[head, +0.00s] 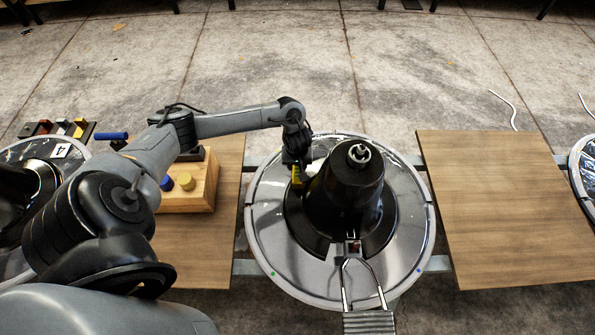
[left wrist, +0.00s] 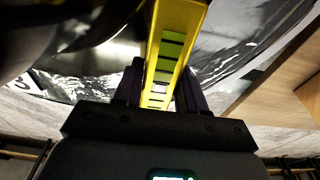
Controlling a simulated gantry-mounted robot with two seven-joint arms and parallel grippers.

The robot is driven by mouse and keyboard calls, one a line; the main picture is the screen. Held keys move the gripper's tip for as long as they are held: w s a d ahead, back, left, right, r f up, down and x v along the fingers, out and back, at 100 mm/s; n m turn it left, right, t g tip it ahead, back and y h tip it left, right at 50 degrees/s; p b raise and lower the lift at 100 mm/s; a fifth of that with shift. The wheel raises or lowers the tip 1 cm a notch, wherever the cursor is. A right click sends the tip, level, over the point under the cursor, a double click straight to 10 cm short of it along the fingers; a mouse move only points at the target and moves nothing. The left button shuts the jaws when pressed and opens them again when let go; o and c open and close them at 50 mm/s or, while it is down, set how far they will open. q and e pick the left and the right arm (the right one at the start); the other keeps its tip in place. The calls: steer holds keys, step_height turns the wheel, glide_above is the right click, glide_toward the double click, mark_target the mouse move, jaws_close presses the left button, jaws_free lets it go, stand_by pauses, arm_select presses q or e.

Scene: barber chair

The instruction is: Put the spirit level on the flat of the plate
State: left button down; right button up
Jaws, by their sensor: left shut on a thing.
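The yellow spirit level (left wrist: 172,50) is held between the fingers of my left gripper (left wrist: 158,90), which is shut on it. In the head view only a small yellow part of the level (head: 297,176) shows below the left gripper (head: 297,163). It is over the left side of the round metal plate (head: 275,270), close beside the black cone-shaped column (head: 345,190) at the plate's middle. I cannot tell whether the level touches the plate. My right gripper is not in view.
A wooden board (head: 500,220) lies right of the plate. Another board (head: 200,260) on the left carries a wooden block (head: 195,195) with coloured knobs. A footrest frame (head: 368,318) juts from the column's front. The plate's front left is bare.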

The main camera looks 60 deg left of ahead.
mark_target(297, 169)
arm_select(q)
step_height(297, 169, down, 3)
steer(key=shift+f+b, duration=0.1)
steer(key=shift+b, duration=0.95)
steer(key=c, duration=0.6)
jaws_free()
steer(key=shift+c, duration=0.2)
steer(key=r+p, duration=0.3)
steer(key=r, duration=0.1)
steer(key=d+r+p, duration=0.1)
steer(key=r+p, duration=0.2)
steer(key=r, duration=0.1)
steer(key=s+r+p, duration=0.1)
steer(key=r+p, duration=0.1)
steer(key=r, duration=0.2)
steer(key=shift+d+p, duration=0.25)
steer(key=shift+p, duration=0.15)
